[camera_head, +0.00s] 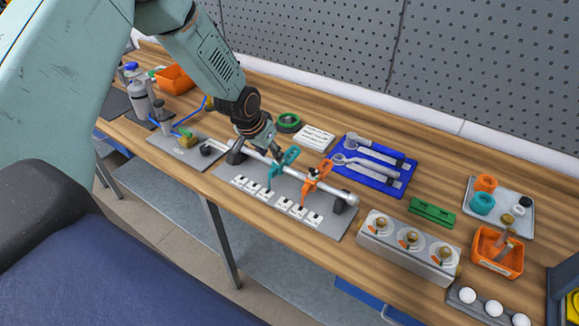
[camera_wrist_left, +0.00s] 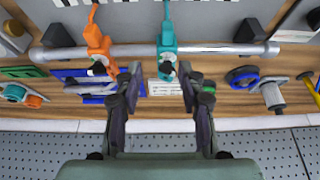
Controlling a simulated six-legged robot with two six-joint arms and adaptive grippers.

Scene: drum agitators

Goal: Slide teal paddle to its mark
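The teal paddle (camera_head: 283,165) is clamped on a silver shaft (camera_head: 335,189), left of an orange paddle (camera_head: 313,178). In the left wrist view the teal paddle (camera_wrist_left: 167,40) and orange paddle (camera_wrist_left: 97,42) hang on the same shaft (camera_wrist_left: 215,50). White tiles with black marks (camera_head: 252,187) lie in two groups on the grey base plate (camera_head: 228,197) below. My left gripper (camera_head: 273,150) is at the teal paddle's upper end. In the wrist view its fingers (camera_wrist_left: 160,82) are apart, either side of the paddle's black-tipped end; contact is not visible. My right gripper is not seen.
The orange paddle stands close right of the teal one. Behind the shaft are a green tape roll (camera_head: 288,122), a white card (camera_head: 314,137) and a blue tool tray (camera_head: 384,182). A dial box (camera_head: 400,252) stands to the right. A perforated wall (camera_head: 480,70) backs the bench.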

